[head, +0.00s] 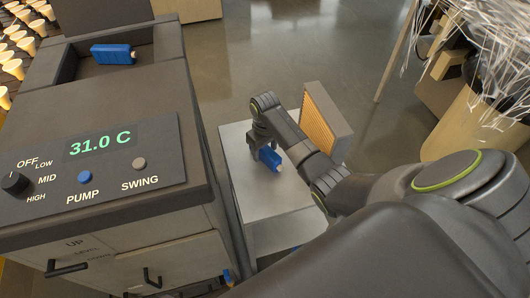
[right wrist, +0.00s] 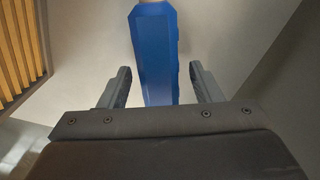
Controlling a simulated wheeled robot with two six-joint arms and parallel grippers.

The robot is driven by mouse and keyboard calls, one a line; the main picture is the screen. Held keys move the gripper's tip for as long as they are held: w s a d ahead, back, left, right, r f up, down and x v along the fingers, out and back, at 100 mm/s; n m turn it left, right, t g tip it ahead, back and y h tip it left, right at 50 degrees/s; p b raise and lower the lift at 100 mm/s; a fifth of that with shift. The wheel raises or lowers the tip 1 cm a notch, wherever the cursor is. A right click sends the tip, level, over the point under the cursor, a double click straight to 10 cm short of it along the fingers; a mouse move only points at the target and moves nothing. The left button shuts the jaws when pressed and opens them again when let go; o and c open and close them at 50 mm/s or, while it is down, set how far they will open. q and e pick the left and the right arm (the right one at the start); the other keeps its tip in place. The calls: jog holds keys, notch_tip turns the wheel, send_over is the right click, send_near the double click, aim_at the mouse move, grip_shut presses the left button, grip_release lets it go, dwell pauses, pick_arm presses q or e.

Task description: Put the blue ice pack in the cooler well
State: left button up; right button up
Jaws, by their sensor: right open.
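A blue ice pack (head: 269,158) with a pale cap lies on the grey top of a low stand (head: 262,194). My right gripper (head: 259,141) is over it, open, with its fingers pointing down. In the right wrist view the blue ice pack (right wrist: 156,55) extends between the two open fingers of my right gripper (right wrist: 160,90), with gaps showing on both sides. A similar blue pack (head: 113,54) lies in the recessed well (head: 146,56) on top of the dark cabinet at left. My left gripper is not in view.
The cabinet's panel (head: 100,155) reads 31.0 C and has a knob and buttons. A pleated filter block (head: 325,120) stands at the stand's far right, close to my right arm. A bin of white strands (head: 475,110) is at right. Bulbs (head: 20,45) line the far left.

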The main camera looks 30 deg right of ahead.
jog(key=shift+c, duration=0.5)
grip_shut()
jog(key=shift+r, duration=0.1)
